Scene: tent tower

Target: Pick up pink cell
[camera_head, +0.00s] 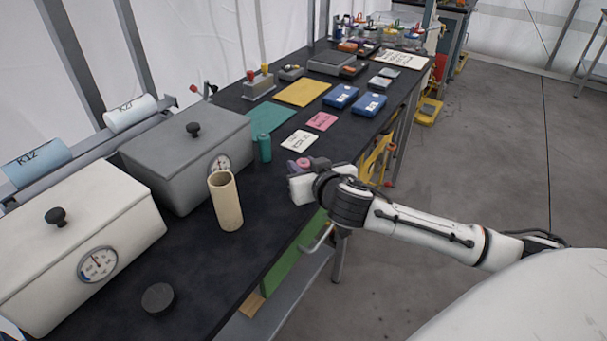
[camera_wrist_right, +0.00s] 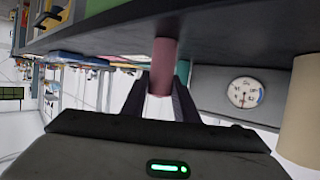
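The pink cell (camera_head: 303,163) is a small pink cylinder at the right front edge of the dark bench. In the right wrist view, which looks upside down, the pink cell (camera_wrist_right: 164,62) stands out from the bench surface between the two dark fingers. My right gripper (camera_wrist_right: 163,85) has a finger against each side of it and looks shut on it. In the head view my right gripper (camera_head: 303,178) reaches in from the right, and its fingers are mostly hidden. I cannot tell whether the cell is clear of the bench.
A beige tube (camera_head: 226,203) and a teal cylinder (camera_head: 264,148) stand left of my right gripper. Grey (camera_head: 170,150) and white (camera_head: 70,225) boxes with gauges are further left. A pink card (camera_head: 321,121) and blue boxes (camera_head: 369,104) lie beyond. The floor at right is free.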

